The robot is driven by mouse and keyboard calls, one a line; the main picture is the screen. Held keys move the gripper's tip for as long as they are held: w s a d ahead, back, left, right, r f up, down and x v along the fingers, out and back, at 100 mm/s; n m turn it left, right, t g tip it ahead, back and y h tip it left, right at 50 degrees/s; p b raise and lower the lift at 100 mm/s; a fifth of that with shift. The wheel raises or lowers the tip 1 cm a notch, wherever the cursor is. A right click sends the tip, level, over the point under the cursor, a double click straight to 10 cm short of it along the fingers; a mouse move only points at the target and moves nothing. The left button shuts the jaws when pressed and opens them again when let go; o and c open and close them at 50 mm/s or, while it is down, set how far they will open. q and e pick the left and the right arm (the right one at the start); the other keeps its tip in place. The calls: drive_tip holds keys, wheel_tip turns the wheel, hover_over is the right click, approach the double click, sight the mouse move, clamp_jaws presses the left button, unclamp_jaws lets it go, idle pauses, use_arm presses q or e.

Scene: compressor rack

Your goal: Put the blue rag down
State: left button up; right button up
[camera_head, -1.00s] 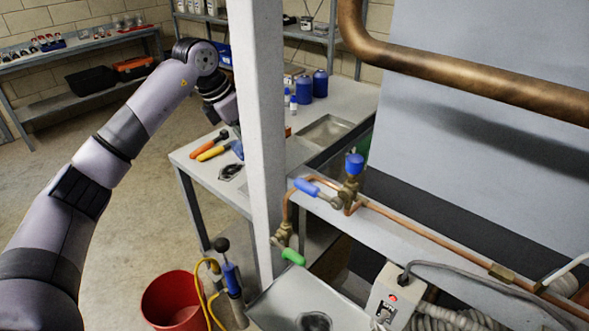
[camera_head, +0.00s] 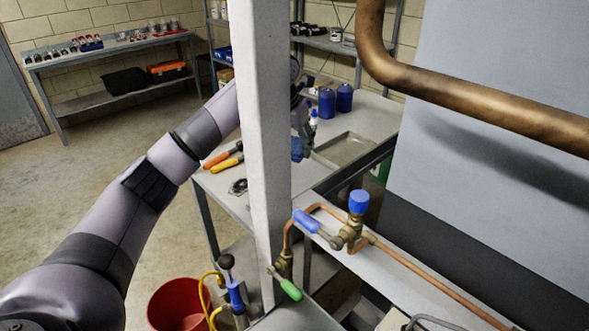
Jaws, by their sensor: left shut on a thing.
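The blue rag (camera_head: 297,148) shows as a small dark blue patch just right of the white post, over the grey workbench. My left gripper (camera_head: 306,133) is shut on the rag, above the bench near the shallow tray. The post hides part of my left wrist and probably part of the rag. I cannot tell whether the rag touches the bench top. My right gripper is not in view.
The white post (camera_head: 262,150) stands in front of my left arm. The bench holds orange-handled (camera_head: 222,154) and yellow-handled tools (camera_head: 227,163), blue containers (camera_head: 327,103) and a shallow metal tray (camera_head: 343,148). Copper pipes with a blue-capped valve (camera_head: 358,203) are nearer. A red bucket (camera_head: 176,305) stands below.

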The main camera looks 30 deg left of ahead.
use_arm(q)
wheel_tip(320, 180, down, 4)
drive_tip(key=shift+r, duration=0.2)
wheel_tip(320, 180, down, 4)
drive_tip(key=shift+f+p, duration=0.2)
drive_tip(key=shift+p, duration=0.1)
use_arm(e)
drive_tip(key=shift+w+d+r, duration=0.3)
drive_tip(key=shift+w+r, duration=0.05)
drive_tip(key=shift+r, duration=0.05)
use_arm(q)
drive_tip(key=shift+f+b, duration=0.4)
drive_tip(key=shift+f, duration=0.25)
drive_tip(key=o, duration=1.4)
drive_tip(key=shift+o, duration=0.2)
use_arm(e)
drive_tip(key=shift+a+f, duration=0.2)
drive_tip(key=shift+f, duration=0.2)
use_arm(q)
drive_tip(key=shift+r, duration=0.1)
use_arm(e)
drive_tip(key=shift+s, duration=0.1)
